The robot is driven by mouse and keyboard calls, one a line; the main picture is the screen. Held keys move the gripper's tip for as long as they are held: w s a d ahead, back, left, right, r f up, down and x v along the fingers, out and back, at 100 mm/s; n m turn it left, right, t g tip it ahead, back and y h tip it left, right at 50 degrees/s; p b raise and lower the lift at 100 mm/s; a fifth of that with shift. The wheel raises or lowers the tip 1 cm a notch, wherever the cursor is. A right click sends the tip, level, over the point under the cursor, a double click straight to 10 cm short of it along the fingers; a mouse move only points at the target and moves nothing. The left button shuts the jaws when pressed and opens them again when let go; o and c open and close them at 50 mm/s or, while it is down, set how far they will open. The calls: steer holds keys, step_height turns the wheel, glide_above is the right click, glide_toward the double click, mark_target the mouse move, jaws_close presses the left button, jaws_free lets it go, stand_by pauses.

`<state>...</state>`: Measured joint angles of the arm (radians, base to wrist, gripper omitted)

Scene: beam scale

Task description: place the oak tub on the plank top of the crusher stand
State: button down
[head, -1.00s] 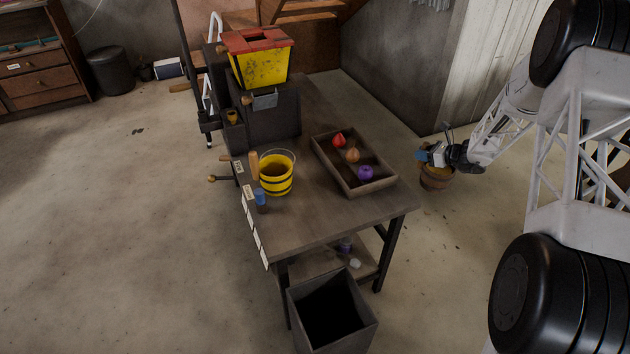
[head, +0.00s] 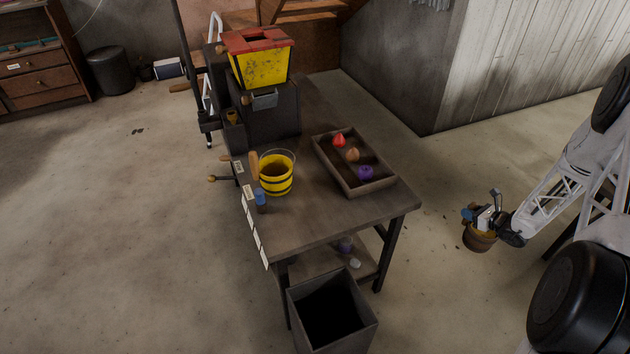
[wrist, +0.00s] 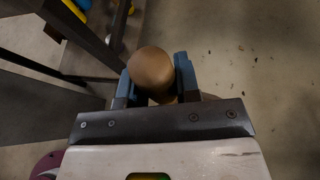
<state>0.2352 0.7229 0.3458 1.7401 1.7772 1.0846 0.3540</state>
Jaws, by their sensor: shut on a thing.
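The oak tub (head: 479,241) is a small brown wooden bucket, held in the air to the right of the stand. My gripper (head: 481,214) is at its top, shut on it. In the wrist view, a rounded brown wooden part (wrist: 152,72) sits between the blue fingers of my gripper (wrist: 153,80); the rest of the tub is mostly hidden there. The plank top (head: 320,218) of the stand is brown, with its right front corner nearest the tub. A gap of open floor lies between them.
On the plank top stand a yellow bucket (head: 276,182), a blue-capped item (head: 261,198), a divided tray (head: 376,187) with red, orange and purple pieces, and the crusher with a yellow hopper (head: 262,68). The front middle is clear. A dark bin (head: 350,334) stands before the stand.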

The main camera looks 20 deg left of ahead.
steer(key=shift+s+d+r, duration=0.15)
steer(key=shift+s, duration=0.25)
steer(key=s+a+r+n+g+y, duration=0.15)
steer(key=s+a+r, duration=0.35)
steer(key=a+r, duration=0.55)
steer(key=s+a+r+n+g, duration=0.2)
steer(key=s+a+r, duration=0.3)
steer(key=a+r, duration=0.55)
steer(key=s+a+r+n+g, duration=0.2)
steer(key=s+a+n+g, duration=0.6)
steer(key=s+a, duration=1.4)
steer(key=s+g, duration=0.1)
steer(key=s, duration=0.3)
steer(key=shift+s+a, duration=0.3)
steer(key=shift+a, duration=0.1)
steer(key=w+a+f, duration=0.1)
steer(key=w+a, duration=0.8)
steer(key=w, duration=0.3)
steer(key=shift+w+a+f, duration=0.2)
steer(key=shift+w+a, duration=0.15)
steer(key=shift+w, duration=0.05)
